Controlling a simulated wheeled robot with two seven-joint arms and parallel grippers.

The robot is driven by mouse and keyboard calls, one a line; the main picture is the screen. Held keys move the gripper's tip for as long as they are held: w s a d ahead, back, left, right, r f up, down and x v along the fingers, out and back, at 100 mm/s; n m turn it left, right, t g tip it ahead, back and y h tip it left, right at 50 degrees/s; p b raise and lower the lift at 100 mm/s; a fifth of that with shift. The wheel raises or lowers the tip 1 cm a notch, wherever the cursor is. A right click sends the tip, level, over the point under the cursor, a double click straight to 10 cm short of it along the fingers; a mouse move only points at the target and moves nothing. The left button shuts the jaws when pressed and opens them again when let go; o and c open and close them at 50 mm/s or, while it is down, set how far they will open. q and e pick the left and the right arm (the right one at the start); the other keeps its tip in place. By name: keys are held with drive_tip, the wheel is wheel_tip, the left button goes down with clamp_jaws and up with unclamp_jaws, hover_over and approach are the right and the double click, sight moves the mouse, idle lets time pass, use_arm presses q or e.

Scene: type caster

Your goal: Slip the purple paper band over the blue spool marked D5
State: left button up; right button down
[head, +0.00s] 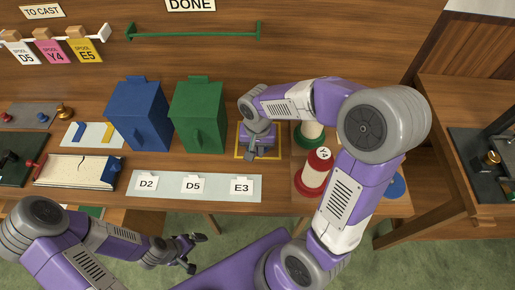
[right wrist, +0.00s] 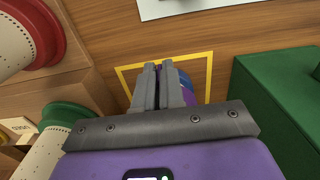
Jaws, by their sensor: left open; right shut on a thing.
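My right gripper (head: 254,155) points down over the yellow-outlined square on the table. In the right wrist view its fingers (right wrist: 160,66) are shut on a thin purple piece, which looks like the purple paper band (right wrist: 191,97). A blue part, likely the blue spool (right wrist: 185,78), shows just behind the fingers. Most of both is hidden, so I cannot tell whether the band is around or beside the spool; no D5 mark shows on it. A D5 card (head: 193,184) lies on the pale strip in front. My left gripper (head: 196,253) is open and empty, in front of the table.
A green bin (head: 198,115) and a blue bin (head: 140,115) stand left of the yellow-outlined square (head: 273,154). To its right are a red-ended spool marked Y4 (head: 317,170) and a green-ended spool (head: 311,132). My right arm hangs over that side.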

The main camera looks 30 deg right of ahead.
drive_tip(key=c, duration=1.2)
unclamp_jaws()
drive_tip(key=shift+o, duration=0.2)
drive_tip(key=shift+r+p, duration=2.55)
drive_tip(key=shift+r, duration=0.5)
